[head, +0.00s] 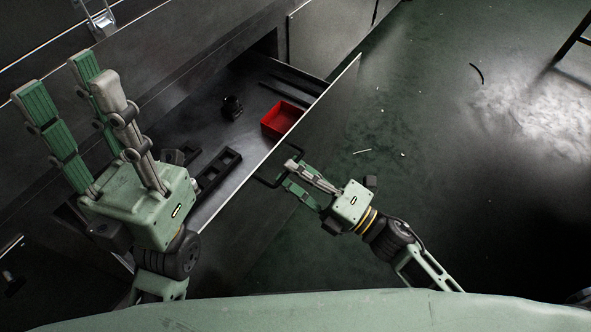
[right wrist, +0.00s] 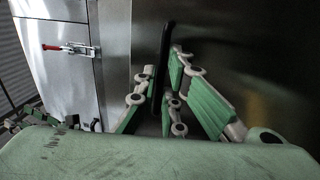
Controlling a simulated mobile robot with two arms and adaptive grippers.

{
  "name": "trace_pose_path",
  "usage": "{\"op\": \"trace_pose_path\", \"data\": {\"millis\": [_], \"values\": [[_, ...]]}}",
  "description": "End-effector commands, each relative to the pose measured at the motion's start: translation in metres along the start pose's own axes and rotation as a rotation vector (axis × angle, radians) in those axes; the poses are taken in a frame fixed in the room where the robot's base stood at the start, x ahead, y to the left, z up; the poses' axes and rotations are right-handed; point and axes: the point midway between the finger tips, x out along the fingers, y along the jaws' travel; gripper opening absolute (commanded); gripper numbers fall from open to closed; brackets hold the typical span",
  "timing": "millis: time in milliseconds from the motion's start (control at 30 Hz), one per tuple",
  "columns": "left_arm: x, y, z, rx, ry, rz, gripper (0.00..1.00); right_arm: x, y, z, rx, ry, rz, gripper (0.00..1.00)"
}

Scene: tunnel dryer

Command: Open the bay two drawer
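The drawer (head: 330,108) stands pulled out from the dark cabinet, its inside showing in the head view. A dark bar handle (head: 264,183) is on its front panel. My right gripper (head: 290,174) is at this handle. In the right wrist view, the upright handle (right wrist: 165,58) runs between the fingers, which look closed around it; the exact contact is partly hidden. My left gripper (head: 72,86) is raised at the left with its fingers spread and empty, apart from the drawer. No bay number is readable.
The drawer holds a red tray (head: 281,119), a small black object (head: 232,107) and a black slotted rack (head: 218,170). The green floor (head: 440,150) at the right is mostly clear, with small scraps. The right wrist view shows a metal door with a red-handled latch (right wrist: 68,49).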

Motion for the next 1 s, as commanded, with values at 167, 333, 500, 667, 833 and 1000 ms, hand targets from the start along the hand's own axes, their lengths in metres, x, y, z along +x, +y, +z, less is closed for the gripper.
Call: {"op": "trace_pose_path", "data": {"millis": [167, 333, 500, 667, 833, 1000], "values": [[0.000, 0.000, 0.000, 0.000, 0.000, 0.000, 0.28, 0.000, 0.000, 0.000, 0.000, 0.000, 0.000, 0.25], [0.000, 0.000, 0.000, 0.000, 0.000, 0.000, 0.28, 0.000, 0.000, 0.000, 0.000, 0.000, -0.001, 0.25], [0.002, -0.001, -0.001, 0.003, 0.007, 0.000, 0.28, -0.004, -0.001, 0.000, 0.000, -0.001, -0.002, 0.25], [0.001, -0.001, -0.001, 0.002, 0.004, 0.000, 0.28, -0.026, -0.002, 0.000, 0.002, -0.001, -0.004, 0.25], [0.001, 0.000, -0.001, 0.001, 0.003, 0.000, 0.28, -0.063, -0.002, 0.000, 0.002, -0.002, -0.006, 0.25], [0.001, 0.000, 0.000, 0.001, 0.002, 0.000, 0.28, -0.096, -0.001, 0.000, 0.001, -0.001, -0.004, 0.25]]}}
